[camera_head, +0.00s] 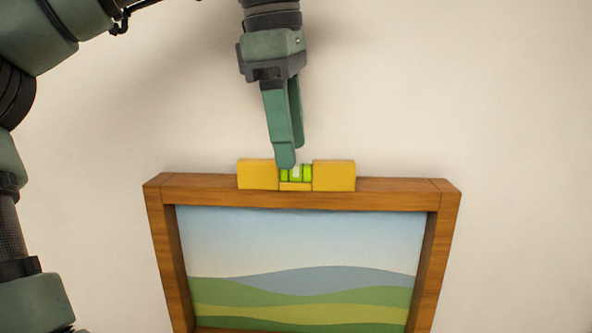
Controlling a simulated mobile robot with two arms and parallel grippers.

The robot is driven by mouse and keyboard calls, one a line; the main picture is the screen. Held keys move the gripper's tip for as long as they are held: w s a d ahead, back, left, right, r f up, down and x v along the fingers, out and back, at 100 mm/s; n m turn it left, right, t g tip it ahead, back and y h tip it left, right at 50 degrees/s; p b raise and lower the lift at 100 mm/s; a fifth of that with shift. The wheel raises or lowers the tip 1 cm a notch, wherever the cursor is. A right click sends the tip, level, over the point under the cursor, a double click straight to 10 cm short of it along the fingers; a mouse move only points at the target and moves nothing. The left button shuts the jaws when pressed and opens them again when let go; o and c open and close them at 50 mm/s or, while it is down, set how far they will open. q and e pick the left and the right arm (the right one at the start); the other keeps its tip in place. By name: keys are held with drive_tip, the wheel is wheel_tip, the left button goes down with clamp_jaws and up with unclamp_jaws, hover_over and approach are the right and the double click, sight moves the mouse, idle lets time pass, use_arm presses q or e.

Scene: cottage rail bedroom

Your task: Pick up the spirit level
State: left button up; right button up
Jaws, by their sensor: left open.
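The spirit level (334,175) is a short yellow block with a green bubble vial in its middle. It lies along the top edge of a wooden picture frame (400,194). My left gripper (292,158) points down from above at the middle of the level. It is open, and its near finger overlaps the left side of the vial in the picture. The other finger ends a little higher, behind it. I cannot tell whether either finger touches the level. My right gripper is not in view.
The picture frame holds a landscape picture (300,250) with green hills and a pale sky. A plain cream wall (480,90) lies behind it. The space to the right of my gripper is clear. My own arm fills the left edge.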

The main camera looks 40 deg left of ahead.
sight(296, 175)
use_arm(q)
drive_tip(key=f, duration=0.1)
drive_tip(key=w+f+p, duration=0.1)
drive_tip(key=f, duration=0.1)
drive_tip(key=shift+f, duration=0.3)
drive_tip(key=shift+w+a+f, duration=0.15)
drive_tip(key=shift+a+f, duration=0.05)
drive_tip(key=shift+f, duration=0.25)
drive_tip(key=shift+d, duration=0.1)
drive_tip(key=shift+c, duration=0.3)
drive_tip(key=shift+r, duration=0.1)
clamp_jaws()
